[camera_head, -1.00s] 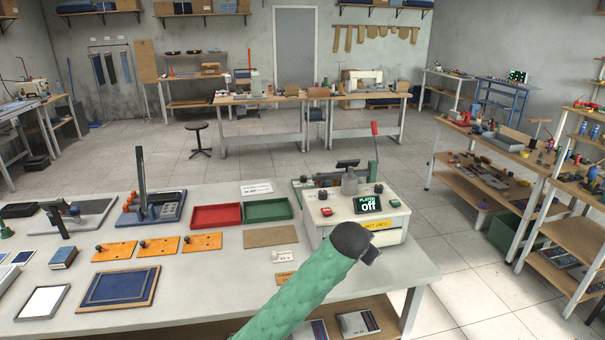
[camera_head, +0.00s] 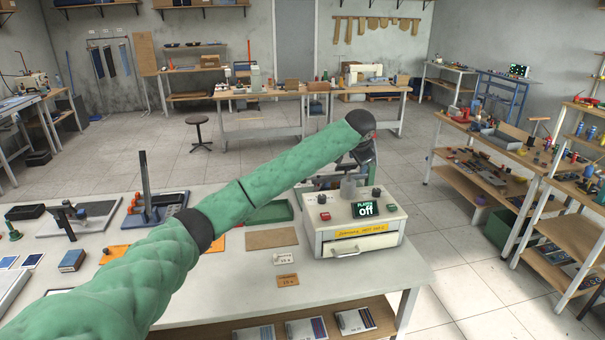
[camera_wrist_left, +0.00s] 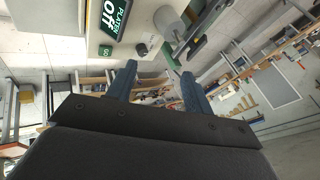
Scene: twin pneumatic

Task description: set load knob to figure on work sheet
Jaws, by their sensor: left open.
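The white press box (camera_head: 360,232) stands on the near table, its display (camera_head: 364,210) reading "PLATEN off". A dark knob (camera_head: 376,193) sits by the display and also shows in the left wrist view (camera_wrist_left: 141,50). I cannot read a label naming it as the load knob. My left gripper (camera_head: 362,157) is above the back of the box, partly hidden behind my wrist. In the left wrist view its two blue fingers (camera_wrist_left: 158,80) are apart and empty, with the knob beyond them. No legible work sheet shows. My right gripper is not in view.
A red button (camera_head: 325,216) and a green button (camera_head: 392,208) are on the box's panel.

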